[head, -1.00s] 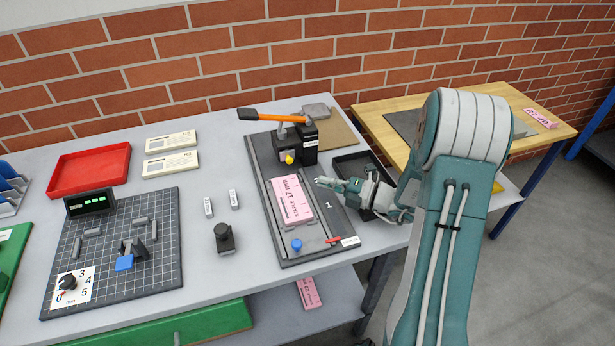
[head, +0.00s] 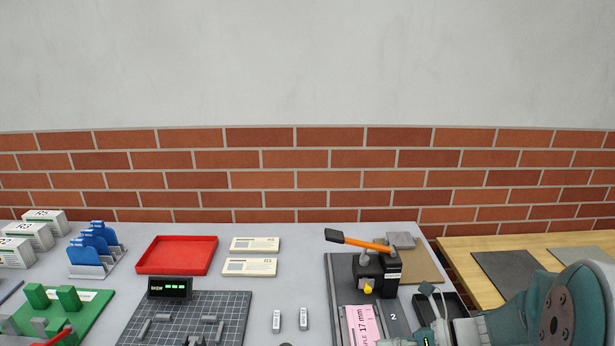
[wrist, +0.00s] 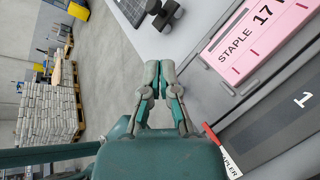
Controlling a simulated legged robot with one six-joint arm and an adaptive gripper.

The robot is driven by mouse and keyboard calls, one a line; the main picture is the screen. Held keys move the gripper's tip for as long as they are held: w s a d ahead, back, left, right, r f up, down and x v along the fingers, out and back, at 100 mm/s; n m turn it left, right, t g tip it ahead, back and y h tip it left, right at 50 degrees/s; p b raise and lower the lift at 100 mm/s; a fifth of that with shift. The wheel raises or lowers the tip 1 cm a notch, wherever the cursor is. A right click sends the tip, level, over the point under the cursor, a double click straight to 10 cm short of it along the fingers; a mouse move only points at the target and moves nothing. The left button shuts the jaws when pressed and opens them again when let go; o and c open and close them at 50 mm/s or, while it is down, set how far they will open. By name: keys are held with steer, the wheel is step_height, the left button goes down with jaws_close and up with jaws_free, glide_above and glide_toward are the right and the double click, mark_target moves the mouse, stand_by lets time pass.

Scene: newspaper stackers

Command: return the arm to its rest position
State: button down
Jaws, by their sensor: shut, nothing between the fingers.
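My arm shows at the lower right of the head view, folded low beside the bench, with its lower part cut off by the frame. My gripper (wrist: 158,68) is shut and empty in the wrist view, its two grey fingertips together. In that view it points past the front edge of the grey bench, near the pink "STAPLE 17" block (wrist: 255,42). In the head view the pink block (head: 362,326) is cut off by the bottom edge, and my gripper is partly out of frame near it.
A black stapler with an orange lever (head: 376,270) stands on the bench behind the pink block. A black tray (head: 447,303) lies beside my arm. A red tray (head: 177,268) and a gridded mat (head: 226,306) lie left. The wrist view shows open floor (wrist: 100,80) and stacked bundles (wrist: 48,112).

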steer(key=s+r+n+t+h, duration=0.1)
steer(key=s+r+n+h, duration=0.3)
steer(key=n, duration=1)
steer(key=s+r+n+t+h, duration=0.1)
steer(key=s+r+n+h, duration=0.4)
steer(key=s+n+h, duration=0.4)
steer(key=s+n, duration=0.1)
steer(key=n, duration=0.5)
steer(key=shift+s+r+n, duration=0.25)
steer(key=shift+s+n, duration=0.05)
steer(key=shift+s, duration=0.1)
